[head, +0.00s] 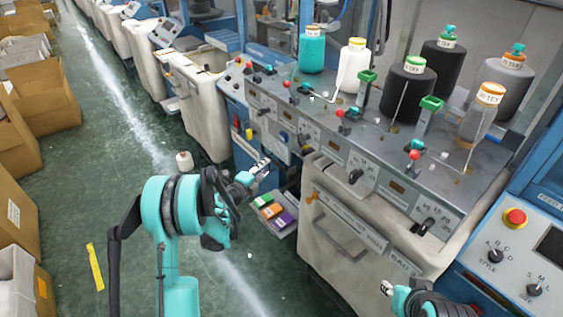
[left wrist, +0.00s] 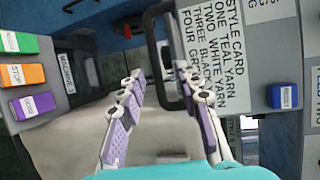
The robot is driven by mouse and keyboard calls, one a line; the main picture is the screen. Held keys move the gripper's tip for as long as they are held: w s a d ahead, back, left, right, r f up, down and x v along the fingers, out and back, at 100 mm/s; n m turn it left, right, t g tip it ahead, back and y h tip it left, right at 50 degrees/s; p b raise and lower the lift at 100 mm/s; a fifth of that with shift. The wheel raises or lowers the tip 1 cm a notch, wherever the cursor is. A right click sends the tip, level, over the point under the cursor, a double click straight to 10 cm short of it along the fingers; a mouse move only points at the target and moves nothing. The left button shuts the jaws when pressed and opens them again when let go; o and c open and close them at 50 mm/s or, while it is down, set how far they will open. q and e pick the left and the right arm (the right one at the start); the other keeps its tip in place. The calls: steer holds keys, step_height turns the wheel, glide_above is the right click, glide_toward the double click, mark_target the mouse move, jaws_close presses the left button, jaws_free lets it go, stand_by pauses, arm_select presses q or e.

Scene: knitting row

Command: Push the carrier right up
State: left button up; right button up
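No part is plainly marked as the carrier, so I cannot tell for sure which it is. A black looped handle (left wrist: 165,45) stands ahead of my left gripper (left wrist: 158,82) in the left wrist view. The two lilac-padded fingers are spread, with nothing seen gripped; whether the right one touches the handle is unclear. In the head view my left gripper (head: 258,170) is at the machine's front, below the grey control panel (head: 325,150). My right gripper (head: 388,288) is at the bottom edge, mostly cut off; its opening cannot be judged.
Green, orange and purple buttons (head: 272,211) sit below my left gripper. A style card (left wrist: 235,55) is right of the handle. Yarn cones, such as the teal one (head: 312,52), stand on the machine top. Cardboard boxes (head: 45,97) line the left.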

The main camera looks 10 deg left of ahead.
mark_target(274, 160)
arm_select(q)
steer(key=x, duration=0.2)
steer(key=b+x, duration=0.1)
steer(key=x, duration=0.2)
steer(key=b+x, duration=0.1)
steer(key=x, duration=0.2)
steer(key=shift+s+f, duration=0.15)
steer(key=shift+f, duration=0.25)
jaws_close()
